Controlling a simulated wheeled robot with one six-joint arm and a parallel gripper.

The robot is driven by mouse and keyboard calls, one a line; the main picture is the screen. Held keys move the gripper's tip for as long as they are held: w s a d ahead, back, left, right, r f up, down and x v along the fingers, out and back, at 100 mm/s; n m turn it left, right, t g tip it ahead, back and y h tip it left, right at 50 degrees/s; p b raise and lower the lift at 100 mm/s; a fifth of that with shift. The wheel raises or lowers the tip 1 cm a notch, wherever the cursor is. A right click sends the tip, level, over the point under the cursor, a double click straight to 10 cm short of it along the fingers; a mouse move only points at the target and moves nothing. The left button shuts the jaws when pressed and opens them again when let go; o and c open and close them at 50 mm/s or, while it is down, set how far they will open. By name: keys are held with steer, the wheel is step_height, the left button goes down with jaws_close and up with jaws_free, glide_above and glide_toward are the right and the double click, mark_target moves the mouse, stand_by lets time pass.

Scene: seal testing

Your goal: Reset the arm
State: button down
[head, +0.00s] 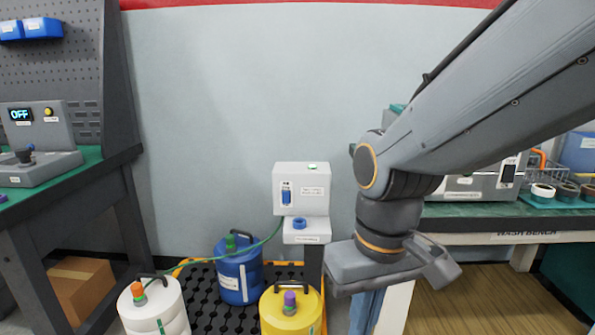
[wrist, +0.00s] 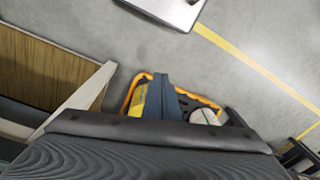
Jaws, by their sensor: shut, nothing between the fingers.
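My arm reaches in from the upper right of the head view and bends down at a dark joint. My gripper (head: 390,270) is at its lower end, grey, in mid-air to the right of the white dispenser box. It is shut and empty. Its fingertips are hard to make out in the head view. In the wrist view a broad dark ribbed surface of my own fills the bottom.
The white box (head: 301,188) on a post stands close left of my gripper. Below are a blue container (head: 238,272), a yellow container (head: 290,312) and a white container (head: 153,310). The wash bench (head: 480,226) is at right. A control box (head: 38,140) reads OFF.

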steer(key=s+d+r+m+p, duration=0.1)
steer(key=d+r+m+p, duration=0.2)
steer(key=d+r+p, duration=0.7)
steer(key=r+p, duration=0.1)
steer(key=p, duration=0.9)
steer(key=shift+r+h, duration=0.3)
